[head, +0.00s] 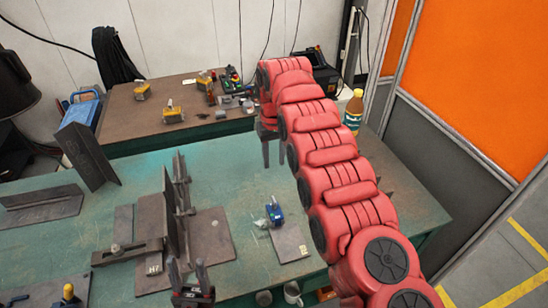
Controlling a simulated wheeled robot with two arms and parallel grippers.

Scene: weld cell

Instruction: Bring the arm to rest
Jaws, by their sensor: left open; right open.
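My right arm (330,160) is red and jointed. It reaches from the bottom right up and across the green welding table (225,165) towards its far edge. My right gripper (274,158) hangs from its far end with the fingers pointing down, spread apart and with nothing between them. It is over the far part of the green table. My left gripper (187,270) shows at the bottom edge, its two dark fingers pointing up and apart, empty. It is in front of the dark fixture plate. The rest of my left arm is out of view.
A fixture with upright plates (175,210) stands mid-table. A blue item (274,212) and a small plate (290,245) lie right of it. An angle bracket (88,155) stands left. A brown table (150,115) behind holds small parts. A bottle (353,110) stands beside my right arm.

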